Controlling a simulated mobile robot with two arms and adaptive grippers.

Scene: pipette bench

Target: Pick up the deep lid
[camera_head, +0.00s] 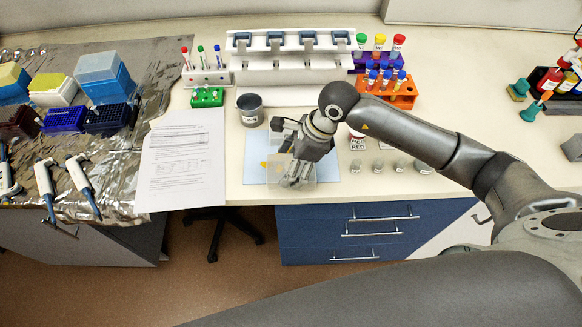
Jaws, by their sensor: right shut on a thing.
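My right gripper (293,181) reaches in from the right and points down over the light blue mat (254,142) near the bench's front edge. It is shut on a clear, see-through piece (306,173) that looks like the deep lid. The piece's edges show faintly around the fingertips, and the gripper hides part of it. I cannot tell whether it touches the mat or is held above it. A small yellow-orange spot (264,165) shows left of the fingers. My left gripper is not in view.
A grey metal cup (250,109) stands behind the mat. A printed sheet (183,160) lies to the left. Tube racks (390,92) and a white pipette stand (290,67) are behind.

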